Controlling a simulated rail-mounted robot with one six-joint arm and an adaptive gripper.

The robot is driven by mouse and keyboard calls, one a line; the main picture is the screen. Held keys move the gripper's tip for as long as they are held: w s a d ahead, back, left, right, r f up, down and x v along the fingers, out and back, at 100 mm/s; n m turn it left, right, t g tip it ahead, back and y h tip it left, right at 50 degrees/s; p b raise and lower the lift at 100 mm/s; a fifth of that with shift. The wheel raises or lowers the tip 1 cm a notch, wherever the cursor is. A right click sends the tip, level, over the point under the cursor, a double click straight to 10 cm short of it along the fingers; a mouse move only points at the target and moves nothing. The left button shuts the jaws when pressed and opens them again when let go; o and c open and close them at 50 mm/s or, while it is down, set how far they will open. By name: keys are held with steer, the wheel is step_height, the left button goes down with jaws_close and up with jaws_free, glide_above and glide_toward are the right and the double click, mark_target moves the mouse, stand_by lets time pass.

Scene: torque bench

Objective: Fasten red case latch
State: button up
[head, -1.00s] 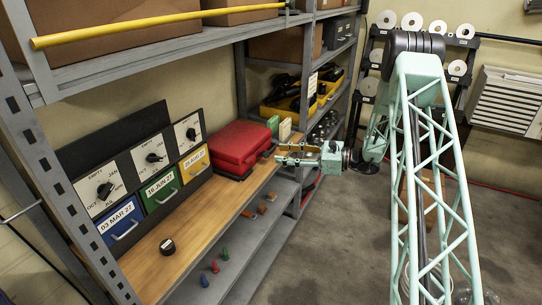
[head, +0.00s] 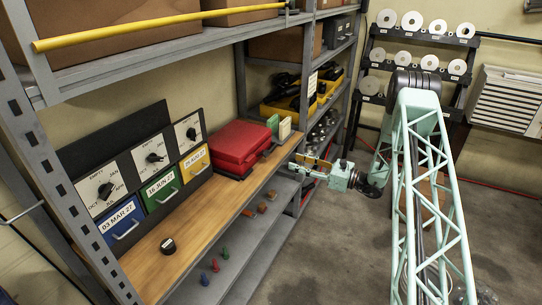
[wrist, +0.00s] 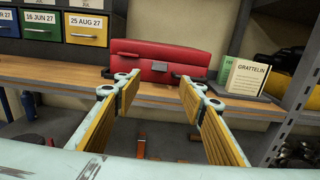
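The red case (head: 240,146) lies closed-looking on the wooden shelf in the head view. It also shows in the wrist view (wrist: 185,53), straight ahead beyond my fingers. A small grey latch piece (wrist: 160,66) sits at the middle of its front; whether it is fastened cannot be told. My gripper (head: 300,165) is off the shelf's front edge, to the right of the case and apart from it. In the wrist view, its two yellow-padded fingers (wrist: 158,84) are spread wide with nothing between them.
A green book and a cream book marked GRATTELIN (wrist: 250,75) stand right of the case. Dated drawers (head: 160,187) with dials stand to its left. A black knob (head: 168,245) lies on the wooden shelf (head: 205,215). Small coloured pieces are on the lower shelf.

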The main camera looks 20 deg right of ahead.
mark_target(267, 153)
steer(key=shift+b+x, duration=0.95)
steer(key=shift+x, duration=6)
steer(key=c, duration=0.9)
